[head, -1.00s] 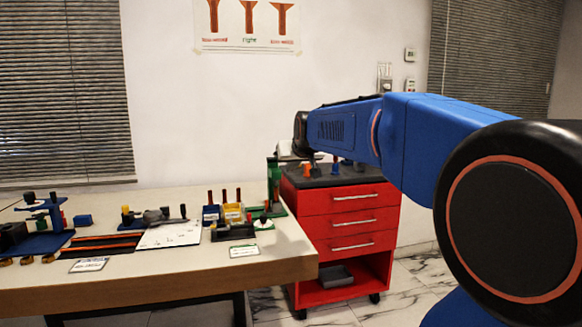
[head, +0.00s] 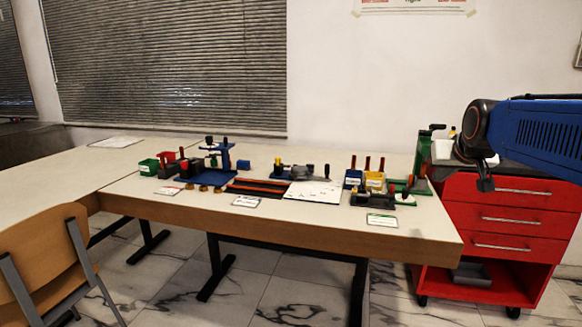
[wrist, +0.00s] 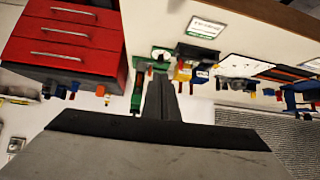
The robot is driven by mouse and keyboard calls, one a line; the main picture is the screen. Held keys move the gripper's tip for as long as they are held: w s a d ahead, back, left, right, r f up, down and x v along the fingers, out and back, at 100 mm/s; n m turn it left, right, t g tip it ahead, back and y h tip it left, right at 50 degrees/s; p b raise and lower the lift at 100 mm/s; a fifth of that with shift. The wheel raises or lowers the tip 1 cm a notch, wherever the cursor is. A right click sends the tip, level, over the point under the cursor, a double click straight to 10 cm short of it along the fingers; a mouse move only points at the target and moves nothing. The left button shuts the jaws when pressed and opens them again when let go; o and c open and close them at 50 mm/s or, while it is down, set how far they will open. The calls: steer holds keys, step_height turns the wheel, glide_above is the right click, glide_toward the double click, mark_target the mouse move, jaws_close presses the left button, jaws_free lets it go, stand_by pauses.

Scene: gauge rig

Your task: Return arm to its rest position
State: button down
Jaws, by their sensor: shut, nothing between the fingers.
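My blue arm (head: 540,130) reaches in from the right edge of the head view, in front of the red cabinet. My gripper (head: 486,184) hangs at its end, dark and small, near the cabinet's top left corner. In the wrist view my gripper (wrist: 161,88) shows as two dark fingers close together with nothing between them. It is clear of the table and touches nothing that I can see. The wrist view is upside down.
A long table (head: 290,222) carries a blue stand (head: 222,158), a white board (head: 313,191), small bins (head: 374,180) and a green fixture (head: 424,160). The red drawer cabinet (head: 505,215) stands right of it. A wooden chair (head: 40,250) is at front left.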

steer(key=s+a+f+n+g+y, duration=0.1)
steer(key=s+a+f, duration=0.4)
steer(key=s+f, duration=0.5)
steer(key=s+a+f+n+g, duration=0.1)
steer(key=s+a+f+g, duration=0.2)
steer(key=s+f, duration=0.8)
steer(key=s+a, duration=0.2)
steer(key=s, duration=0.5)
steer(key=shift+s+a+f+g+y, duration=0.2)
steer(key=shift+a+f+g+y, duration=0.05)
steer(key=shift+a+g+y, duration=0.15)
